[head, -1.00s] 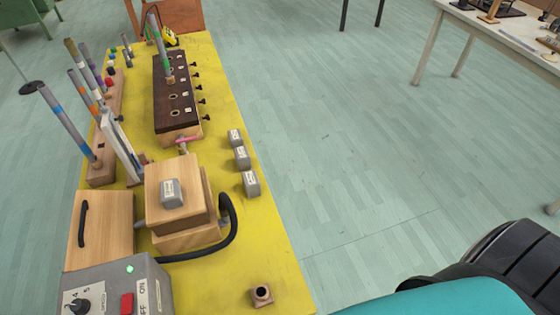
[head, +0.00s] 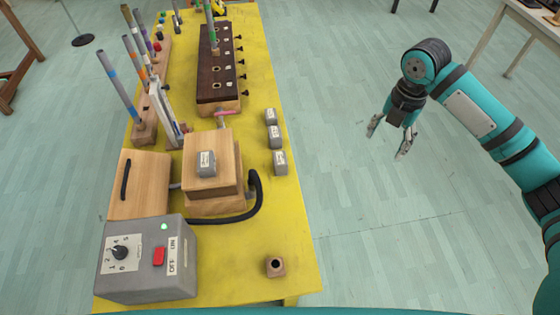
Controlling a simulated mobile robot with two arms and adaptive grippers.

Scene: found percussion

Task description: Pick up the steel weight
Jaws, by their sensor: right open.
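A grey steel weight (head: 206,163) with a white label sits on top of the wooden bellows-like box (head: 226,146) in the middle of the yellow table. Three similar labelled grey weights stand in a row along the table's right side: a far one (head: 271,116), a middle one (head: 274,136) and a near one (head: 280,162). My right gripper (head: 387,144) is open and empty, hanging over the floor to the right of the table, apart from all the weights. My left gripper is out of view.
The yellow table (head: 232,270) holds a grey control box (head: 148,262) with a dial, a dark-topped wooden block (head: 221,62), several upright tubes, a black hose (head: 256,196) and a small wooden block (head: 275,267) with a hole. A white table (head: 537,20) stands back right. The floor between is clear.

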